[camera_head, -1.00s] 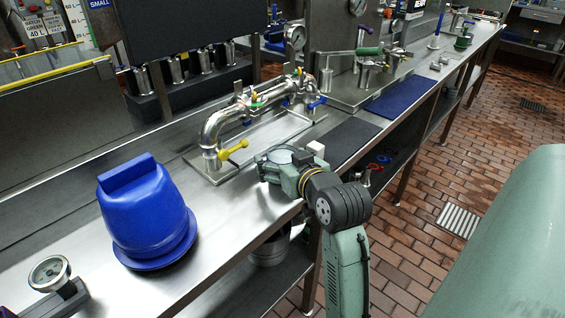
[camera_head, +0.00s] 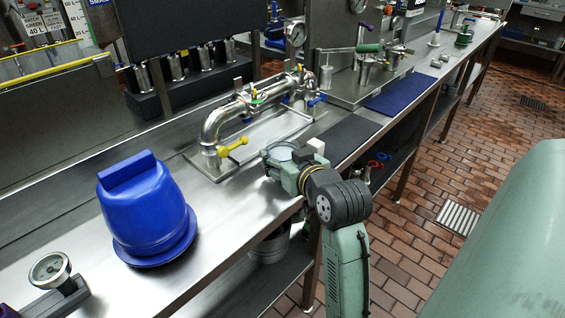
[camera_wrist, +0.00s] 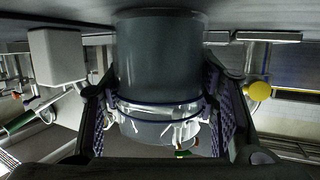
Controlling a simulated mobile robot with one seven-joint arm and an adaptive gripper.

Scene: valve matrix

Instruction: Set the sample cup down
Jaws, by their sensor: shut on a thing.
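The sample cup is a grey cylinder (camera_wrist: 160,60) with a shiny band and dark blue rings, centred in the wrist view, which looks upside down. My gripper (camera_wrist: 165,115) has one finger on each side of it and is shut on it. In the head view my gripper (camera_head: 290,167) is over the front part of the steel bench (camera_head: 230,195), right of the yellow-handled pipe. The cup's round top (camera_head: 279,152) seems to show there. The cup's base is close to the bench surface; I cannot tell whether they touch.
A small white block (camera_head: 316,146) stands right beside my gripper. The pipe with a yellow handle (camera_head: 233,147) is just left and behind. A blue tub (camera_head: 147,210) sits further left. A dark mat (camera_head: 345,138) lies to the right. Bare steel lies between tub and gripper.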

